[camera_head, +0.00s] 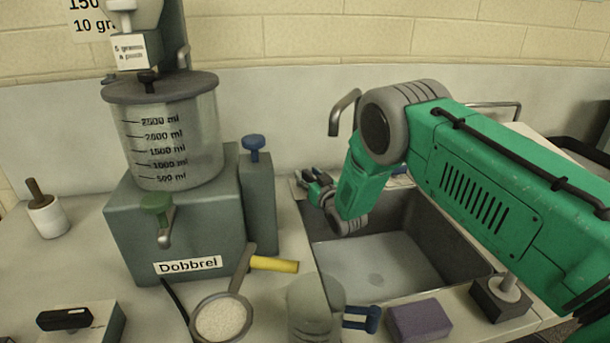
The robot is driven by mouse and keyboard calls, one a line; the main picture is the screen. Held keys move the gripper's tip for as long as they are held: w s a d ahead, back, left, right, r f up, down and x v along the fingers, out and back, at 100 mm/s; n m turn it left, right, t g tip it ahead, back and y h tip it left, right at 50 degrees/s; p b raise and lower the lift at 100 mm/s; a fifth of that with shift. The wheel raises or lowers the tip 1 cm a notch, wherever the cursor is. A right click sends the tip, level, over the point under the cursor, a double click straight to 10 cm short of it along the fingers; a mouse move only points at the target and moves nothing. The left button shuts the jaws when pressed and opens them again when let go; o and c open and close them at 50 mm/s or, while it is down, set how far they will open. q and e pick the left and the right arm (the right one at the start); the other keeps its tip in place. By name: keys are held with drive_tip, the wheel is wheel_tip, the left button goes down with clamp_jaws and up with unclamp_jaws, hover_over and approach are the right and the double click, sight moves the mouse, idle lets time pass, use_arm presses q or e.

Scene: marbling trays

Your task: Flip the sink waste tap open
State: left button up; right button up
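A grey sink (462,243) is set into the counter at the right, with a shallow layer of pale liquid or a pale floor in it. I cannot make out the sink waste tap for sure; my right arm covers part of the sink's back and right side. My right gripper (312,185) is at the sink's back left corner, pointing left, with its small dark fingers near the rim. I cannot tell whether they are apart or touch anything. My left gripper is not in view.
A curved grey spout (345,104) stands behind the sink. A dark block with a pale knob (502,296) and a purple sponge (419,320) lie at its front. A measuring tank (170,140) on a grey Dobbrel box (180,235) and a strainer (222,316) stand left.

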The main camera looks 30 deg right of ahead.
drive_tip(key=shift+w+d+f, duration=0.15)
drive_tip(key=shift+w+d, duration=0.05)
drive_tip(key=shift+d, duration=0.4)
drive_tip(key=shift+w+a, duration=0.1)
drive_tip(key=shift+a, duration=0.85)
drive_tip(key=shift+c, duration=0.8)
drive_tip(key=shift+w+a+r, duration=0.1)
drive_tip(key=shift+a+r, duration=0.1)
clamp_jaws()
drive_tip(key=shift+d, duration=0.55)
drive_tip(key=shift+a+f, duration=0.1)
drive_tip(key=shift+a, duration=0.1)
drive_tip(key=shift+d+f, duration=0.1)
drive_tip(key=shift+d, duration=0.15)
